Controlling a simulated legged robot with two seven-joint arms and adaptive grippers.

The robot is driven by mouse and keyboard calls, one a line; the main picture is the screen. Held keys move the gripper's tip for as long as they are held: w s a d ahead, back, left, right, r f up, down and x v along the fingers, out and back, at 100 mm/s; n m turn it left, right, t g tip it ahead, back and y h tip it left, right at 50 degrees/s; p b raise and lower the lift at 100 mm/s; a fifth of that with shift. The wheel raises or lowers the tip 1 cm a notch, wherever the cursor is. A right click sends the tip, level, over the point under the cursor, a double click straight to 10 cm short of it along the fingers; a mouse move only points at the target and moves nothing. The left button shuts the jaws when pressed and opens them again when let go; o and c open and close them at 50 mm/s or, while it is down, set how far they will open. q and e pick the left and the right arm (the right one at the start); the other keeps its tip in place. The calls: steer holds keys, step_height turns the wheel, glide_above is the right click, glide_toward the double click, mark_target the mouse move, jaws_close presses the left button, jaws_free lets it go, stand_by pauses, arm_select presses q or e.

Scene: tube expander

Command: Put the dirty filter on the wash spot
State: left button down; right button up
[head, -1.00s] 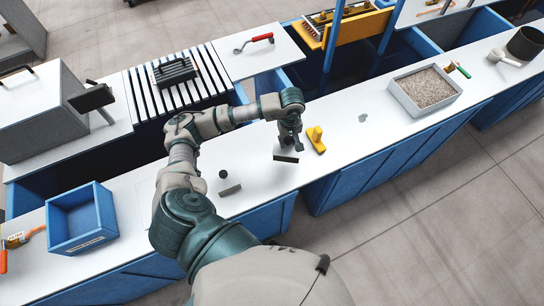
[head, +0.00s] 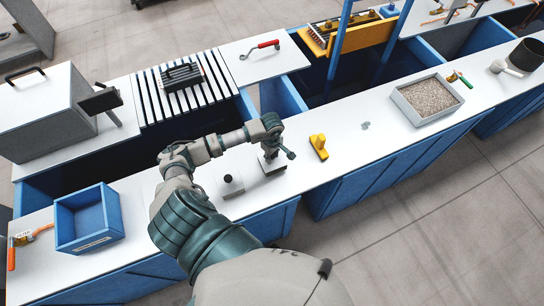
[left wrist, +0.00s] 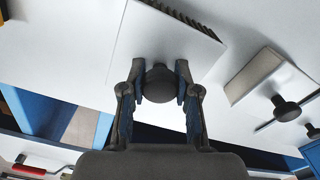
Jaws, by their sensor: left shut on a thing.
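My left gripper (head: 271,148) is over the white counter in the middle of the head view. It is shut on the dark round knob (left wrist: 160,83) of a pale block with a ridged edge, which I take for a filter (head: 272,166). The held filter (left wrist: 172,37) sits low, at or just above the counter; I cannot tell if it touches. A second pale block with a dark knob (head: 232,186) stands to its left, apart from it. I cannot tell by colour which is dirty. A small grey patch (head: 365,126) on the counter may be the wash spot. My right gripper is out of view.
A yellow block (head: 319,147) stands just right of the held filter. A blue bin (head: 88,218) is at the left, a gravel tray (head: 396,98) at the right. A slatted rack (head: 150,101) lies behind. The counter between yellow block and tray is mostly clear.

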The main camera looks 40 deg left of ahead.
arm_select(q)
steer(key=shift+a+f, duration=0.1)
steer(key=shift+f, duration=0.55)
steer(key=shift+a+f, duration=0.15)
steer(key=shift+f, duration=0.05)
steer(key=shift+a, duration=0.1)
steer(key=c, duration=1.1)
jaws_free()
steer(key=shift+o, duration=1.3)
steer(key=shift+d, duration=0.25)
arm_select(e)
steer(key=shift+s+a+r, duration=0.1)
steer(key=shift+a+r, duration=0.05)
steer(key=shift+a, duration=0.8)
arm_select(q)
steer(key=shift+w+r, duration=0.1)
steer(key=shift+r, duration=0.2)
step_height(320, 180, up, 10)
steer(key=shift+a+r+b, duration=0.15)
steer(key=shift+r+b, duration=0.05)
steer(key=shift+b, duration=0.85)
steer(key=shift+r, duration=0.6)
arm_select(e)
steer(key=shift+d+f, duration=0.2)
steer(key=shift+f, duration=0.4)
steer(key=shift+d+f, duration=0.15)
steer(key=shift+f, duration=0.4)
